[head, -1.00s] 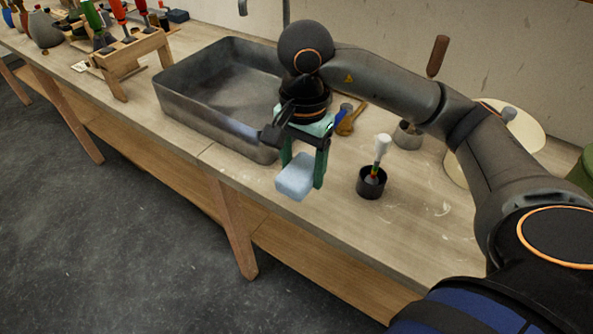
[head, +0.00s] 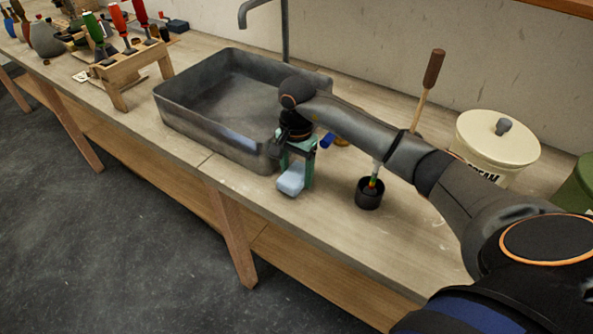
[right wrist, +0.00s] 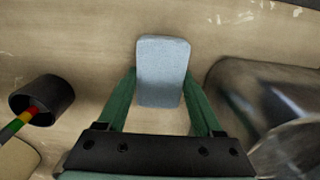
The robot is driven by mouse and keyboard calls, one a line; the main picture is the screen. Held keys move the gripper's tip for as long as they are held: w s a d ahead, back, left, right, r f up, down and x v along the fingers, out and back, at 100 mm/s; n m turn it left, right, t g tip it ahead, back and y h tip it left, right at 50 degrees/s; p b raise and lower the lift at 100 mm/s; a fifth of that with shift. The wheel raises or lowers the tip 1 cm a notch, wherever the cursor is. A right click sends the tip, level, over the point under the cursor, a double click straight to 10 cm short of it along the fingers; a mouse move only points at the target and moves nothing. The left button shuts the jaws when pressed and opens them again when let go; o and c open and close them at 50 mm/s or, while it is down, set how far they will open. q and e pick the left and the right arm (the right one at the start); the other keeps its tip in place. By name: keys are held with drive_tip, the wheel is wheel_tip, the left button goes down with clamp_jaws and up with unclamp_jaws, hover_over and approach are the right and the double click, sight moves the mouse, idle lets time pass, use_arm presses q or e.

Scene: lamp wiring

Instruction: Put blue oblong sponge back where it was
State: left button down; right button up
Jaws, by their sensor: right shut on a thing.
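The light blue oblong sponge (head: 291,179) is at the worktop near its front edge, just right of the metal basin. My right gripper (head: 297,172) is above it with its green fingers pointing down, shut on the sponge. In the right wrist view the sponge (right wrist: 162,70) sits between the two green fingers (right wrist: 160,105). Whether its underside touches the worktop I cannot tell for sure. My left gripper is not in view.
The metal basin (head: 172,107) stands directly left of the gripper. A black cup (head: 369,196) with a striped-handled tool is to the right. A cream lidded canister (head: 497,140) stands behind my right arm. A wooden tool rack (head: 115,84) is at the far left.

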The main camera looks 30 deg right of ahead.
drive_tip(key=shift+f, duration=0.25)
drive_tip(key=shift+f, duration=0.2)
drive_tip(key=o, duration=1.3)
drive_tip(key=shift+r, duration=0.1)
